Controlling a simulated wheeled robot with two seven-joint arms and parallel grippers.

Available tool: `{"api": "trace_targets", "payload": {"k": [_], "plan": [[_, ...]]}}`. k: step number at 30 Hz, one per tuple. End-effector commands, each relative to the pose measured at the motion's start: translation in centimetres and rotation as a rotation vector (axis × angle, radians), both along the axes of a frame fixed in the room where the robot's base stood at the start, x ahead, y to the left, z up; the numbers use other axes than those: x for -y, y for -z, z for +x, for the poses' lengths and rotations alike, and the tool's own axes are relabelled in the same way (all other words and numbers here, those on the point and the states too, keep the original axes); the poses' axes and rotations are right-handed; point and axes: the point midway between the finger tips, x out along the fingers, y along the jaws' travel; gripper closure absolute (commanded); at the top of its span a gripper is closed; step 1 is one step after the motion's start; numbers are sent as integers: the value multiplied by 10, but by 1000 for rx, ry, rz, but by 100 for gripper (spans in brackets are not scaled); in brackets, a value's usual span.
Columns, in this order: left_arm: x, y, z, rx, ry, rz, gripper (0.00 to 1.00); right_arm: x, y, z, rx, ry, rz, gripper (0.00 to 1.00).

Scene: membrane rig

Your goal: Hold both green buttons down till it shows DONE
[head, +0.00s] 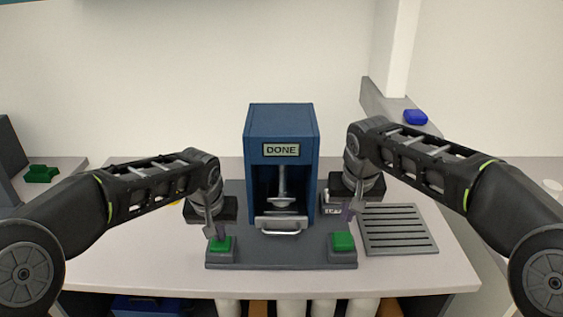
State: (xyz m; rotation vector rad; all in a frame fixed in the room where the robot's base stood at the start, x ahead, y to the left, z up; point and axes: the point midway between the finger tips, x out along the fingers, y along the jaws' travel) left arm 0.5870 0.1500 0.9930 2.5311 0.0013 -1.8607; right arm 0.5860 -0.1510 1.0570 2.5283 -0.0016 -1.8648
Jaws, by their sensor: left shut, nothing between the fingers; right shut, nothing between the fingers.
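The blue press rig (257,133) stands on a dark base plate (281,257), and its display (281,150) reads DONE. The left green button (222,245) sits at the plate's left front. My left gripper (220,232) is shut, pointing down, with its tips at the back of that button; I cannot tell whether they touch or press it. The right green button (343,242) sits at the plate's right front and looks uncovered. My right gripper (347,212) is shut and shows above and behind the right button, apart from it in the picture.
A grey slotted rack (398,230) lies to the right of the rig. A silver handle (281,229) sticks out at the rig's front. A blue object (415,117) rests on a ledge at back right, and a green object (41,174) lies at far left.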

Motion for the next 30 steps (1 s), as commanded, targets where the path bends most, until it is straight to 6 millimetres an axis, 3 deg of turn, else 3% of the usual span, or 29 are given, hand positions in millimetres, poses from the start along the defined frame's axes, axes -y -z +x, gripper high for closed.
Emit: {"api": "trace_targets", "payload": {"k": [1,14,30], "plan": [[-1,7,-4,-17,0,4,100,0,-2,0,2,0,1,100],[0,6,-4,-16,0,3,100,-1,-6,0,2,-1,1,100],[0,-42,-1,-5,1,1,100,-1,-37,0,2,-1,1,100]]}}
